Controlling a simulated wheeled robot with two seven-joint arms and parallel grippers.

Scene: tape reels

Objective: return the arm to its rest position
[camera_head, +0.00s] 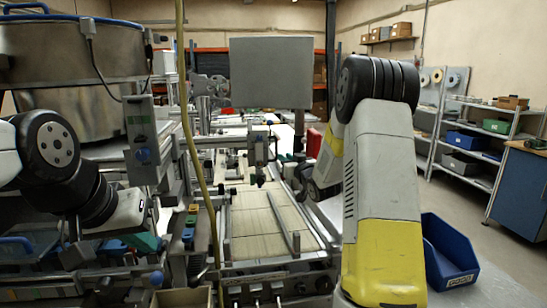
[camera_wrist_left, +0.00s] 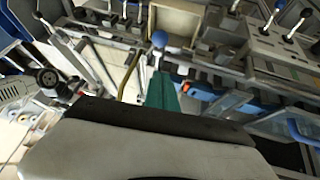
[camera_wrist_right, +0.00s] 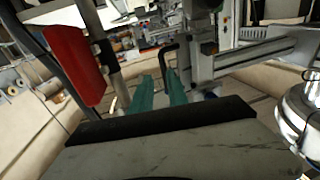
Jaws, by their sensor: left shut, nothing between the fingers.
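My left gripper (camera_head: 148,242) is low at the left of the head view, beside the machine's frame. In the left wrist view its teal fingers (camera_wrist_left: 162,88) are together, with nothing between them. My right arm (camera_head: 383,190), grey and yellow, stands tall right of centre in the head view. The right gripper is mostly hidden behind it there. In the right wrist view its teal fingers (camera_wrist_right: 160,88) stand apart with a gap between them, and no held object shows. Machine parts show beyond them.
A machine with a flat bed (camera_head: 262,225) fills the middle. A yellow cable (camera_head: 190,140) hangs near my left gripper. A blue bin (camera_head: 447,250) is at the lower right. A red panel (camera_wrist_right: 75,65) is left of my right fingers. Shelves (camera_head: 475,140) stand at the right.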

